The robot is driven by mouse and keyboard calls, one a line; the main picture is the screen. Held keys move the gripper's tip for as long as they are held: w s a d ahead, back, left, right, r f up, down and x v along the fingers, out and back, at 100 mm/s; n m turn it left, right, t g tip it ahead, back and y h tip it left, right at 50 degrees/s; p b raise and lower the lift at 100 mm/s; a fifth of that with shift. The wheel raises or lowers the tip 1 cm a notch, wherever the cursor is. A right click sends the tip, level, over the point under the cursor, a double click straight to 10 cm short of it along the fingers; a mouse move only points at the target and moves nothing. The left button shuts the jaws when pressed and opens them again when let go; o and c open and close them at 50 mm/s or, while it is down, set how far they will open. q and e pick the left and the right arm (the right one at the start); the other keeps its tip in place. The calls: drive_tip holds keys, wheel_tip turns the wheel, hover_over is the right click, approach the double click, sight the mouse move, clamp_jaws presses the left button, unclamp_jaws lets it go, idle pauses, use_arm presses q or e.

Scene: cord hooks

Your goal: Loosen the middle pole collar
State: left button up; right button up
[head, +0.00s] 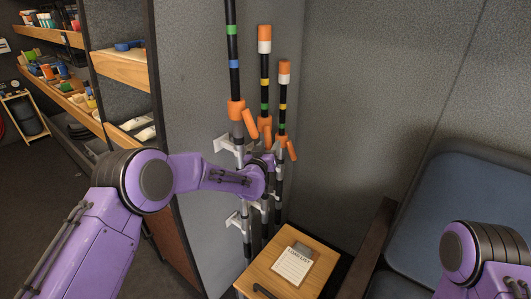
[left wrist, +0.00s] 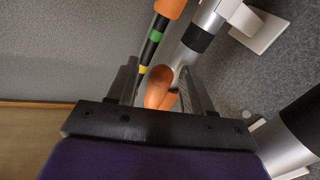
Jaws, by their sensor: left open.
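Three upright poles with orange collars stand by the grey wall in the head view. The middle pole (head: 264,92) has an orange and white top, and its orange middle collar (head: 265,128) has a lever tilting down. My left gripper (head: 268,160) is just below the collars, partly hiding the poles. In the left wrist view my left gripper (left wrist: 160,78) is open, with a rounded orange lever (left wrist: 158,88) between its fingers. I cannot tell whether they touch, or surely which collar it belongs to. My right gripper is out of view.
The taller left pole (head: 233,50) and shorter right pole (head: 283,95) stand close on either side. White wall brackets (head: 228,146) hold the poles. A small wooden table (head: 258,262) stands below, a blue chair (head: 455,190) at right, shelves (head: 122,72) at left.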

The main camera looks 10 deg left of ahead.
use_arm(q)
drive_tip(key=s+a+b, duration=0.1)
drive_tip(key=s, duration=0.8)
drive_tip(key=shift+s, duration=0.4)
